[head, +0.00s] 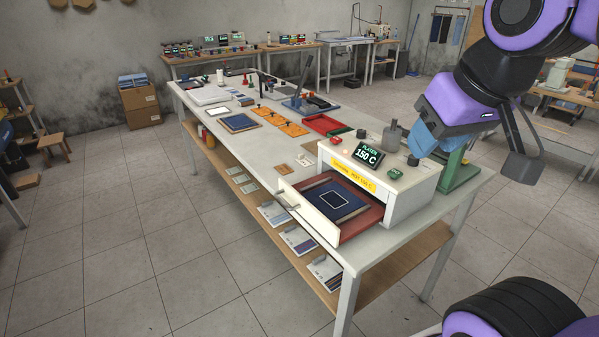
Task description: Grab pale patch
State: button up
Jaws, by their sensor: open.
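The press (405,187) reads 150 C. Its open drawer (374,222) holds dark blue cloth (352,212) with a white square outline. Orange pieces (271,117), a red tray (325,125) and a blue panel (238,123) lie farther back. The table's near left edge is clear.

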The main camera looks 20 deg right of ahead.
aim_at(303, 160)
jog(key=j+z, duration=0.3)
jog(key=j, duration=0.75)
jog(key=j+z, duration=0.3)
jog(key=j, duration=0.8)
jog(key=i+j+z, duration=0.1)
jog(key=i+j, duration=0.2)
jog(key=i+j+z, duration=0.15)
jog(key=j, duration=0.25)
jog(key=i+j+z, duration=0.1)
jog(key=i+j, duration=0.25)
jog(key=i+j+z, duration=0.15)
jog(key=j, duration=0.25)
jog(key=i+j+z, duration=0.1)
jog(key=i+j, duration=0.15)
jog(key=j, duration=0.2)
jog(key=i+j, duration=0.1)
jog(key=i, duration=0.25)
jog(key=i+j, duration=0.1)
jog(key=i, duration=0.25)
